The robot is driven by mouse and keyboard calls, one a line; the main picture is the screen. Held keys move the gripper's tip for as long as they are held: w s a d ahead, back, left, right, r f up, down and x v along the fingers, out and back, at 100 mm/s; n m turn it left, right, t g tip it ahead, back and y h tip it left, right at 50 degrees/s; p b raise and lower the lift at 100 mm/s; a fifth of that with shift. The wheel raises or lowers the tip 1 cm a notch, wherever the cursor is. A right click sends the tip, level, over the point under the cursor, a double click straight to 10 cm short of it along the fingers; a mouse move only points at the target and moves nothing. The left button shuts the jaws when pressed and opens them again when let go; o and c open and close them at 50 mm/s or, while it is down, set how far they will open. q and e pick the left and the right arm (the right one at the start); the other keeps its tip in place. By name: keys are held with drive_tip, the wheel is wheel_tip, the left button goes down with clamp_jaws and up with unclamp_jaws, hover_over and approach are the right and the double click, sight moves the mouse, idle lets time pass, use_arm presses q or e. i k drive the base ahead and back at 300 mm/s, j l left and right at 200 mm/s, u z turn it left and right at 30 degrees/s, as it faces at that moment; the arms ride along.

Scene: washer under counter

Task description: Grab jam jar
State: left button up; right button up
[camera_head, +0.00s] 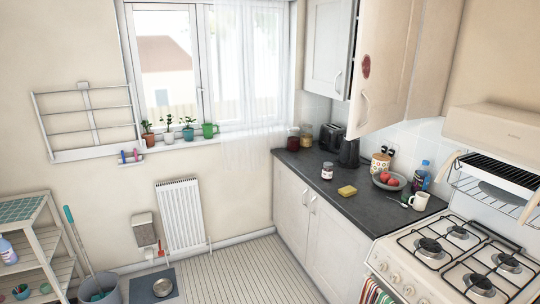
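A small jar with a dark lid and a pale label (327,171), which looks like the jam jar, stands upright on the dark countertop (322,192) near its front edge. Nothing covers it. A larger red-filled jar (293,140) stands further back at the left end of the counter, beside another jar with paler contents (307,137). Neither of my grippers is in view.
A yellow sponge (347,190) lies just right of the small jar. A fruit bowl (388,181), mug (419,201) and black kettle (349,153) stand nearby. An upper cabinet door (378,75) hangs open above the counter.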

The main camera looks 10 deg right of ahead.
sight(326, 173)
drive_tip(key=i+z, duration=0.1)
drive_tip(key=i, duration=0.65)
drive_tip(key=i+j+z, duration=0.15)
drive_tip(key=i, duration=0.6)
